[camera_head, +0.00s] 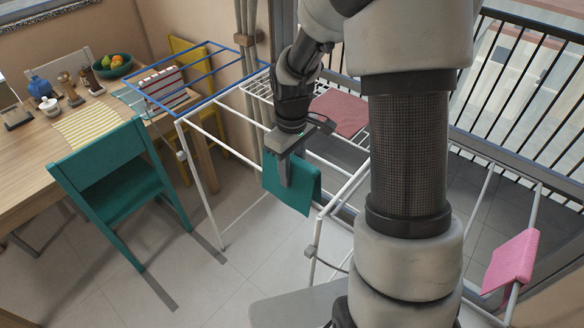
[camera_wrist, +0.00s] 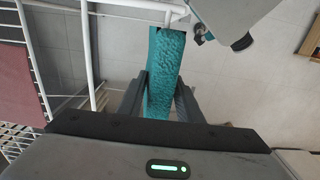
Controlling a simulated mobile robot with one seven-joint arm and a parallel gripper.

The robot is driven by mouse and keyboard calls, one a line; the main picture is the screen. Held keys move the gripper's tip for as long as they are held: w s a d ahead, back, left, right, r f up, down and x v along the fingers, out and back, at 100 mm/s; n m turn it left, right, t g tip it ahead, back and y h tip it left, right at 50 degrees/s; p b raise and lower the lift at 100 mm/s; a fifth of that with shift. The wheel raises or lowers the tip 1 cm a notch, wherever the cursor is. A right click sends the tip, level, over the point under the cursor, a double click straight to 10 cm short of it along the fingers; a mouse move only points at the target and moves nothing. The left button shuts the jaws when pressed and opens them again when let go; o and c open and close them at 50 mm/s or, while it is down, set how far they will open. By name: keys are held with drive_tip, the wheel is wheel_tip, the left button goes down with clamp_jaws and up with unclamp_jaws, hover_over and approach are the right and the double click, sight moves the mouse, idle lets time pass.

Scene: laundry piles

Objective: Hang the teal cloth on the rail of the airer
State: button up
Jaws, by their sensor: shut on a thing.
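My gripper (camera_head: 286,180) points down and is shut on the cloth. In the wrist view the teal cloth (camera_wrist: 164,68) runs as a strip between the fingers of my gripper (camera_wrist: 160,92). Its far end is close to a white rail (camera_wrist: 140,5) of the airer. I cannot tell whether the cloth touches or lies over that rail.
A red cloth (camera_head: 340,112) lies on the airer's far part, and a pink cloth (camera_head: 511,262) hangs at the right. A teal chair (camera_head: 113,172) and a wooden table (camera_head: 28,160) are at the left. The tiled floor between is clear.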

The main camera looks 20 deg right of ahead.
drive_tip(key=shift+f+b, duration=3)
drive_tip(key=shift+f, duration=1.45)
drive_tip(key=o, duration=1.2)
wheel_tip(320, 180, up, 18)
drive_tip(key=shift+f+p, duration=0.1)
drive_tip(key=shift+p, duration=0.9)
drive_tip(key=s+r+m+t+p, duration=0.2)
drive_tip(key=s+r, duration=0.3)
drive_tip(key=s, duration=0.1)
drive_tip(key=s+r+m+t+p, duration=0.1)
drive_tip(key=s+r+m+p, duration=0.1)
drive_tip(key=s+r, duration=0.3)
drive_tip(key=s+r+m+t+p, duration=0.2)
drive_tip(key=s+r+m, duration=0.1)
drive_tip(key=s+r, duration=0.2)
drive_tip(key=shift+s+r+t+p, duration=0.15)
drive_tip(key=shift+s, duration=0.4)
drive_tip(key=shift+s+r+t+p, duration=0.15)
drive_tip(key=shift+s, duration=0.4)
